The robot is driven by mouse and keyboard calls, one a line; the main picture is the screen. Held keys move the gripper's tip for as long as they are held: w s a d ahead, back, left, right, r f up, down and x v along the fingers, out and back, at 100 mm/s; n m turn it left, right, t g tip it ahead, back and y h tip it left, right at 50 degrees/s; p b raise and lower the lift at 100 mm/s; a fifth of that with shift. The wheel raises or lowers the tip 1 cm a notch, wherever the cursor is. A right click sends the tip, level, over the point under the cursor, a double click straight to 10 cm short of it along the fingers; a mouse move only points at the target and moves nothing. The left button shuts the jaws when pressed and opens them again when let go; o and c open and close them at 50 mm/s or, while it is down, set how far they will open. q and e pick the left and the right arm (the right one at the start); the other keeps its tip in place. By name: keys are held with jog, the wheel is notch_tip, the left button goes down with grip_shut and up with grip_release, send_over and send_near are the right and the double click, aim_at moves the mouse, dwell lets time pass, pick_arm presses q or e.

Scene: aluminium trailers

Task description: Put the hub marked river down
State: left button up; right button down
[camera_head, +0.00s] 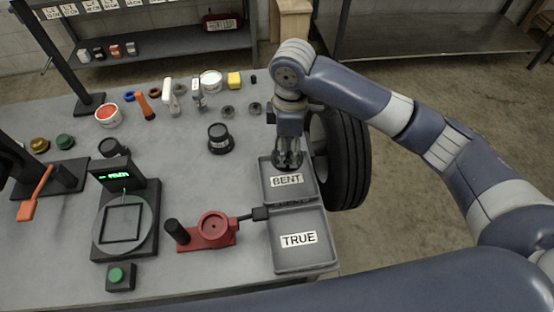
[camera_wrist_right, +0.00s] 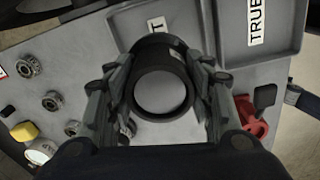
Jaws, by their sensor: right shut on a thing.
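My right gripper (camera_head: 287,158) is over the tray labelled BENT (camera_head: 270,190), at the right edge of the bench. In the right wrist view the gripper (camera_wrist_right: 164,76) is shut on a dark round hub (camera_wrist_right: 161,92) with a pale round end face. A small label shows on the hub's side, but I cannot read it. The hub is hard to make out in the head view, and I cannot tell whether it touches the tray. The tray labelled TRUE (camera_head: 290,258) is empty, in front of the BENT tray. My left gripper is not in view.
A tyre (camera_head: 345,158) stands beside the BENT tray. A red fixture (camera_head: 213,228) is left of the trays. Another black hub (camera_head: 219,140) stands mid-bench. A round-plate device with a green display (camera_head: 124,178) is at the left. Several small items line the back.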

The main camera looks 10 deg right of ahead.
notch_tip(320, 180, down, 2)
jog(key=shift+f, duration=0.25)
jog(key=f, duration=0.2)
jog(key=f+p, duration=0.1)
jog(key=shift+s+d+f, duration=0.15)
jog(key=shift+s+f, duration=0.2)
notch_tip(320, 180, down, 3)
jog(key=shift+w+f+p, duration=0.15)
jog(key=shift+p, duration=0.2)
jog(key=shift+f, duration=0.15)
jog(key=c, duration=0.8)
grip_release()
jog(key=shift+o, duration=0.2)
notch_tip(320, 180, up, 11)
jog(key=shift+f+b, duration=0.15)
jog(key=shift+b, duration=0.95)
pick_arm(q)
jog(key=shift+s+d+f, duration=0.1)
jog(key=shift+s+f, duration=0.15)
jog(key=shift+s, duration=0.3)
pick_arm(e)
jog(key=shift+r, duration=0.75)
